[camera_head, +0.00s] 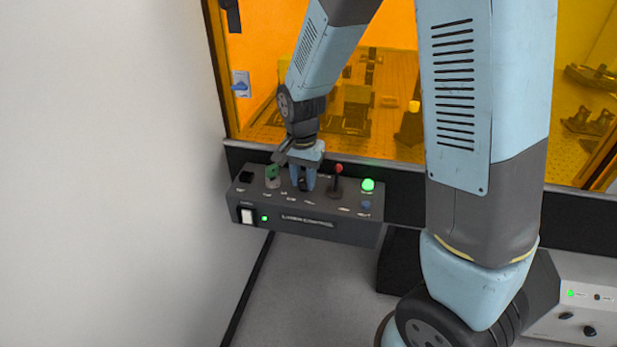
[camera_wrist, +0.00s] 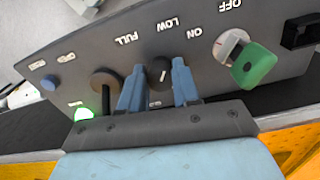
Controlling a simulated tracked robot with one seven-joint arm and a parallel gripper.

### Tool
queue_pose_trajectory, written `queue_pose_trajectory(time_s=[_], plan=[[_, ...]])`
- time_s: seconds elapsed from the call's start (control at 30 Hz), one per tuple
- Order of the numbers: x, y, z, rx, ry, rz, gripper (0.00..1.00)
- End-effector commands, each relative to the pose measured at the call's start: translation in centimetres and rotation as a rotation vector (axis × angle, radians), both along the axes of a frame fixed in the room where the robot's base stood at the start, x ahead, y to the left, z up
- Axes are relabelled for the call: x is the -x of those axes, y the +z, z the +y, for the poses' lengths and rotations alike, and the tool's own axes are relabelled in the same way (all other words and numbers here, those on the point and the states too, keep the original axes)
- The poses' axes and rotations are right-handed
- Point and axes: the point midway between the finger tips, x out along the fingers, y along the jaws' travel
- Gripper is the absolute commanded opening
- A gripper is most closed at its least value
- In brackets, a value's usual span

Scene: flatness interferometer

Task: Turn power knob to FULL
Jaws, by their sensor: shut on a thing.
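The power knob (camera_wrist: 160,73) is a small black round knob on the grey control panel. In the wrist view it sits between the two blue fingers of my gripper (camera_wrist: 158,69), which is shut on it. A small white mark shows on the knob; which label it points at is hard to tell. The upside-down labels LOW (camera_wrist: 170,23) and FULL (camera_wrist: 126,40) lie beyond the knob. In the head view my gripper (camera_head: 303,186) points down onto the control box (camera_head: 330,228), and its fingers hide most of the knob.
A green key in a switch (camera_wrist: 253,65) stands right of the knob in the wrist view. On the other side are a red-tipped lever (camera_head: 338,170), a lit green button (camera_head: 367,185) and a blue button (camera_head: 366,204). An orange window (camera_head: 388,24) stands behind the box.

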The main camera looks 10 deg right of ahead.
Motion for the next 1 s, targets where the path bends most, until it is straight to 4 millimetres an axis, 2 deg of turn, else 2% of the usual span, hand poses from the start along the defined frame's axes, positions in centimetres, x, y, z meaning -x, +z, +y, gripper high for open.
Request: queue_pose_trajectory(time_s=[0.03,0.07,0.1,0.2,0.47,1.0], plan=[[0.1,0.0,-1.6,0.003,-0.006,0.004,0.06],[0.1,0.0,-1.1,0.003,-0.003,0.003,0.14],[0.1,0.0,-0.8,0.004,-0.002,0.003,0.14],[0.1,0.0,-0.5,0.004,0.009,0.003,0.01],[0.1,-0.1,-0.4,0.004,0.113,0.005,0.01],[0.3,-0.1,-0.4,0.003,0.598,0.008,0.01]])
